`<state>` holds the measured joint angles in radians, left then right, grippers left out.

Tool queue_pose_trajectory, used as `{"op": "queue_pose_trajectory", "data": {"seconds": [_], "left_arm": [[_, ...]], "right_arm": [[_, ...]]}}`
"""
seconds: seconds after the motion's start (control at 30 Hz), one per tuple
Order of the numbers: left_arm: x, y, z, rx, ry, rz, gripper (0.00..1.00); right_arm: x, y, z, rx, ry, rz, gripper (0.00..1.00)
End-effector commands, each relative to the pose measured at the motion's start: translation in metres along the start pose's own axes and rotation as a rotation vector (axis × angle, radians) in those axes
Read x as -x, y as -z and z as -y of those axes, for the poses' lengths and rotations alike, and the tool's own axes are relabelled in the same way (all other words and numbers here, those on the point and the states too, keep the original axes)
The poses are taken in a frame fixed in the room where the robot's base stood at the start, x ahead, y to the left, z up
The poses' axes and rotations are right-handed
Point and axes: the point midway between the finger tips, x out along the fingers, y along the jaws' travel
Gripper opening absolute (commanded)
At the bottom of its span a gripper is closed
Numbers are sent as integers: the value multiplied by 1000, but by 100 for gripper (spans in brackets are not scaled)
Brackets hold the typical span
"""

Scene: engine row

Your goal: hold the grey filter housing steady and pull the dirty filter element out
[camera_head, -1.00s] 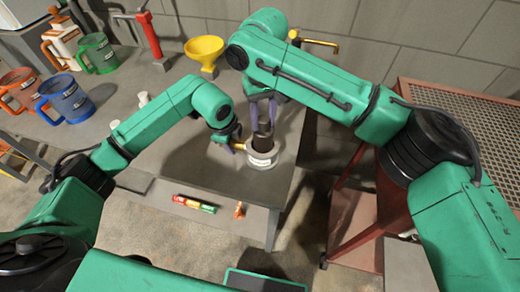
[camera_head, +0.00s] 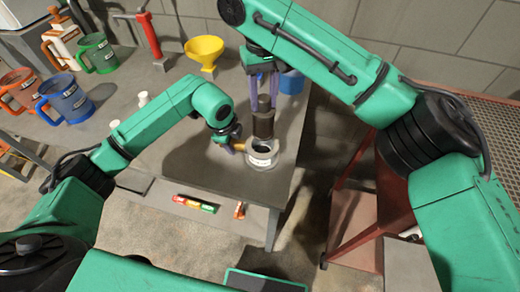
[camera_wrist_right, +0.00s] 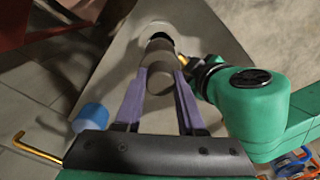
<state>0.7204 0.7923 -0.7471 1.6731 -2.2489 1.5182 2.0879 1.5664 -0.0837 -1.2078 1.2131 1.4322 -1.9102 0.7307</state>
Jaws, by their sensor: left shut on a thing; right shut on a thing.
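The grey filter housing (camera_head: 262,159) stands upright near the right edge of the table, its open top showing as a dark hole. My left gripper (camera_head: 238,146) is at the housing's left side, shut on what looks like its handle; the fingers are partly hidden. The dirty filter element (camera_head: 263,124) is a dark brown cylinder with a grey top, upright just above the housing mouth. My right gripper (camera_head: 263,92) is shut on its top from above. In the right wrist view the purple fingers clasp the element (camera_wrist_right: 160,55); whether its lower end has fully cleared the housing is hard to tell.
A blue object (camera_head: 291,82) sits behind the element to the right. A yellow funnel (camera_head: 204,52) and red post (camera_head: 149,36) stand at the back. Several mugs, one blue (camera_head: 66,98), are at left. A red mesh-topped cart (camera_head: 450,105) stands right of the table.

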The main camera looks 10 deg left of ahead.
Motion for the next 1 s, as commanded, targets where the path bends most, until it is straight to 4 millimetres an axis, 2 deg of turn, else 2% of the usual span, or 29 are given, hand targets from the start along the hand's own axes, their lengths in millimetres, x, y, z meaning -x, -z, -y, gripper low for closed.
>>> {"op": "queue_pose_trajectory", "data": {"seconds": [0.1,0.33,0.37,0.43,0.47,0.8,0.87,1.0], "left_arm": [[0,0,0,0,1,0,0],[0,0,0,0,1,0,0],[0,0,0,0,1,0,44],[0,0,0,0,1,0,71],[0,0,0,0,1,-1,76],[4,0,1,0,2,-1,76],[12,0,1,-1,4,-2,76],[44,0,2,-1,7,0,76]], "right_arm": [[8,0,0,-1,0,0,0],[9,0,0,0,0,0,0],[9,0,0,0,0,0,0],[9,0,0,0,0,0,0],[9,0,0,0,0,0,0],[9,0,0,0,0,0,0],[9,0,0,0,0,0,0],[9,0,0,0,0,0,0]]}}
